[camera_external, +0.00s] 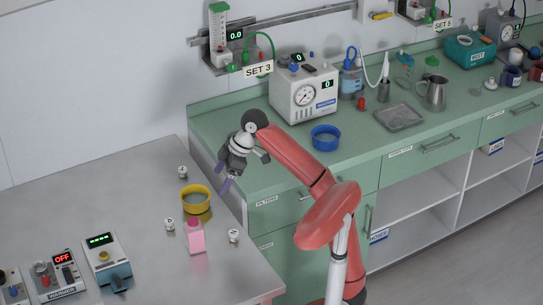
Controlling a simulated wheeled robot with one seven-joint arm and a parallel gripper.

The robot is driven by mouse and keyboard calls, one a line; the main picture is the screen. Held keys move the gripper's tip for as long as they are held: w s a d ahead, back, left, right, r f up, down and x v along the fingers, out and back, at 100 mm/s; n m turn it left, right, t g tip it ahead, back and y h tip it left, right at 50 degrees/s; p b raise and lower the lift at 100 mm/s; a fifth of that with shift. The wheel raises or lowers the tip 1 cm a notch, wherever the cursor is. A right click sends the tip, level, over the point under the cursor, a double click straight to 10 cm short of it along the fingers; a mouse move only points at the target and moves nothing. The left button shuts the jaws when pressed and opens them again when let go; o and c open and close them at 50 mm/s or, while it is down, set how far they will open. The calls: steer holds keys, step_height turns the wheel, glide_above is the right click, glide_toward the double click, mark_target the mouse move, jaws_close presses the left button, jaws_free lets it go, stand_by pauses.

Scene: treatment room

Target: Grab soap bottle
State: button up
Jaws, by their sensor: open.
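A pink bottle (196,238) with a darker pink-red cap, which looks like the soap bottle, stands upright on the grey table near its right side. My gripper (224,178) is open and empty. It hangs in the air above and to the right of the pink bottle, near the gap between the grey table and the green counter. Its purple-tipped fingers point down and do not touch the bottle.
A yellow ring-shaped bowl (196,199) stands just behind the bottle. Small labelled weights (234,236) lie around it. A boxed device (106,257) stands at the left. The green counter (283,155) holds a gauge box (304,92) and a blue bowl (325,138).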

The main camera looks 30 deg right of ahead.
mark_target(191, 227)
steer(key=s+a+f+n+g, duration=0.1)
steer(key=s+a+n+g, duration=0.2)
steer(key=a, duration=0.6)
steer(key=shift+n+t+y, duration=0.3)
steer(key=shift+t, duration=0.3)
steer(key=x, duration=0.4)
steer(key=d+x, duration=0.1)
steer(key=x, duration=0.3)
steer(key=d+f+b+x, duration=0.1)
steer(key=x, duration=0.3)
steer(key=shift+s, duration=0.25)
steer(key=shift+c, duration=0.3)
steer(key=c, duration=1.3)
